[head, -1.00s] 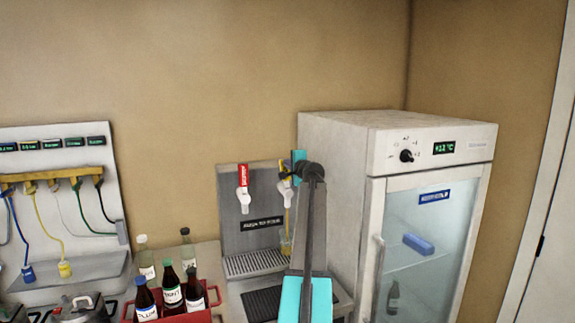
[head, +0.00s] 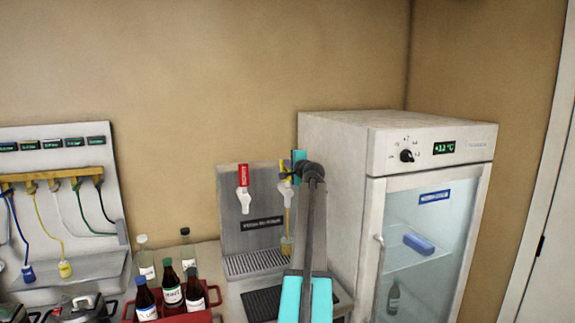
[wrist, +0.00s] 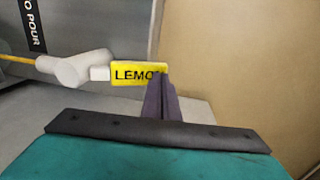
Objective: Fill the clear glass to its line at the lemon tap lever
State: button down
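The lemon tap lever (head: 282,169) is yellow and sits above a white tap on the right of the dispenser. In the wrist view the lever (wrist: 128,74) carries black letters "LEMO", its end covered by my fingers. My gripper (wrist: 160,96) has its dark fingers close together at the lever's end, seemingly touching it. A thin yellow stream (head: 287,218) runs down from the tap, and also shows in the wrist view (wrist: 18,60). The clear glass (head: 287,246) stands below it on the drip tray, with amber liquid inside. Its fill line is too small to make out.
A red-handled tap (head: 243,188) is left of the lemon one. A white fridge (head: 335,190) stands close on the right. A red crate (head: 212,299) of bottles and two clear bottles (head: 187,249) are at the left. A dark mat (head: 262,303) lies in front of the drip tray.

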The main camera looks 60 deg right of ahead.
jog(key=shift+a, duration=0.15)
dwell(0.4)
jog(key=shift+s+a+r, duration=0.15)
jog(key=shift+a, duration=0.05)
jog(key=s+a+r+b, duration=0.2)
jog(key=s+a+r, duration=0.3)
jog(key=s+a, duration=0.2)
jog(key=shift+s+a+r, duration=0.3)
jog(key=shift+s+r, duration=0.05)
jog(key=shift+s, duration=0.8)
jog(key=shift+w, duration=0.15)
